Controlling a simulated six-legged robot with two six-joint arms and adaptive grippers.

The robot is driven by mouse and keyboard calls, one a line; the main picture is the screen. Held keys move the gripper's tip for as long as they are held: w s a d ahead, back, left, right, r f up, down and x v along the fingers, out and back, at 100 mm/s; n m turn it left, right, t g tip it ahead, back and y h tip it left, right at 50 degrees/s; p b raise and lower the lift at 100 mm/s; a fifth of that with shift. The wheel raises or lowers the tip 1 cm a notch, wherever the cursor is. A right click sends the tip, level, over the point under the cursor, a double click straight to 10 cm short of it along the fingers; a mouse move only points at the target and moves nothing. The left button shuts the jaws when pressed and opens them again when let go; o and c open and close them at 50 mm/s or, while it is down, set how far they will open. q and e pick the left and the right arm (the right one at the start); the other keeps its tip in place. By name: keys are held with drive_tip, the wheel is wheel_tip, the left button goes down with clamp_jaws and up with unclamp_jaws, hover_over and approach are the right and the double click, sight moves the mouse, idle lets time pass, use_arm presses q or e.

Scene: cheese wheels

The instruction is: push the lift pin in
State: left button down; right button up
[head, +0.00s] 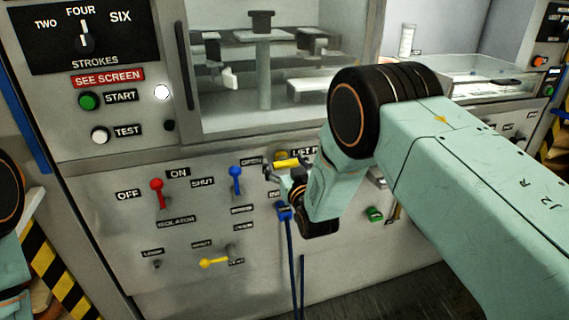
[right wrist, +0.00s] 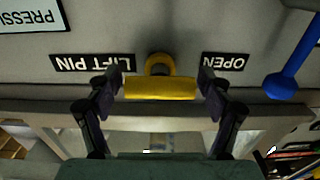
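The lift pin has a yellow crossbar handle (right wrist: 160,89), seen in front of a round yellow collar (right wrist: 158,62) on the grey panel in the right wrist view. In the head view the handle (head: 287,163) shows just left of the partly hidden LIFT PIN label (head: 303,152). My right gripper (right wrist: 161,88) has one finger at each end of the handle, with no clear gap at either end. In the head view the right gripper (head: 286,168) is partly hidden by its own wrist. My left gripper is out of view; only part of the left arm shows at the left edge.
A blue lever (head: 236,180) stands left of the pin, and a red isolator lever (head: 157,193) farther left. A blue plug (head: 284,211) with a hanging cable is just below my gripper. A yellow lever (head: 214,262) is lower left. A glazed chamber (head: 270,75) is above.

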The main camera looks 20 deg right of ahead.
drive_tip(key=shift+s+r, duration=0.1)
drive_tip(key=shift+s, duration=0.1)
drive_tip(key=shift+s, duration=0.2)
drive_tip(key=s, duration=1.1)
drive_tip(key=shift+s+d, duration=0.25)
drive_tip(key=shift+s, duration=0.1)
drive_tip(key=shift+w, duration=0.2)
drive_tip(key=w, duration=1.2)
drive_tip(key=shift+a, duration=0.2)
drive_tip(key=shift+s, duration=0.1)
drive_tip(key=shift+s, duration=0.15)
